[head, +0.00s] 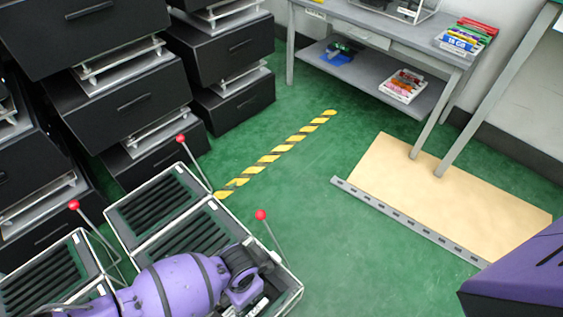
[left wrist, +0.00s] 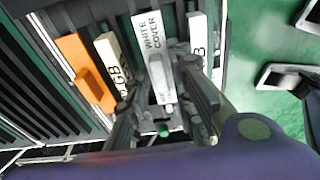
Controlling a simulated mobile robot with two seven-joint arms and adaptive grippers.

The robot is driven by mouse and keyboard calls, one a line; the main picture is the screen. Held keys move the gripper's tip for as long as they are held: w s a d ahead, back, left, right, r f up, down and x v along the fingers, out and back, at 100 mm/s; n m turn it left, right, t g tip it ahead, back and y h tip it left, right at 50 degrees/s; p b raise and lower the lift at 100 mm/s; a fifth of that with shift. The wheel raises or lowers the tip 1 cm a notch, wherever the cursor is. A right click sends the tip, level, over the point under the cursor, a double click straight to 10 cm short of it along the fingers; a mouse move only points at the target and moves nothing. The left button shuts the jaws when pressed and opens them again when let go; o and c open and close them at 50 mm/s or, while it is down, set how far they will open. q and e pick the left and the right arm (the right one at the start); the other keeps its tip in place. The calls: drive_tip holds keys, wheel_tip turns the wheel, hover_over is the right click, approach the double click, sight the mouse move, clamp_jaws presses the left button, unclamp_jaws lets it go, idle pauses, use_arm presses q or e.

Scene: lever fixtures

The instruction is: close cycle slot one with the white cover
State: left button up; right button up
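In the left wrist view, a white block labelled WHITE COVER (left wrist: 147,36) stands in a row in a slotted box, with a raised pale handle (left wrist: 160,80). My left gripper (left wrist: 162,72) has one finger on each side of this handle. Whether the fingers touch it is unclear. In the head view my left gripper (head: 258,268) is low over the right end of the nearest slotted box (head: 287,298) and hides much of it. I cannot tell which slot is cycle slot one. My right gripper is out of view.
An orange block (left wrist: 84,72) and a cream block (left wrist: 110,55) stand left of the cover, another white block right. Levers with red knobs (head: 261,214) rise from the boxes. A grey bench (head: 330,72) stands behind. Green floor on the right is clear up to a tan board (head: 440,190).

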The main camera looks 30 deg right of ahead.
use_arm(q)
drive_tip(key=shift+r, duration=0.1)
clamp_jaws()
drive_tip(key=shift+r, duration=0.15)
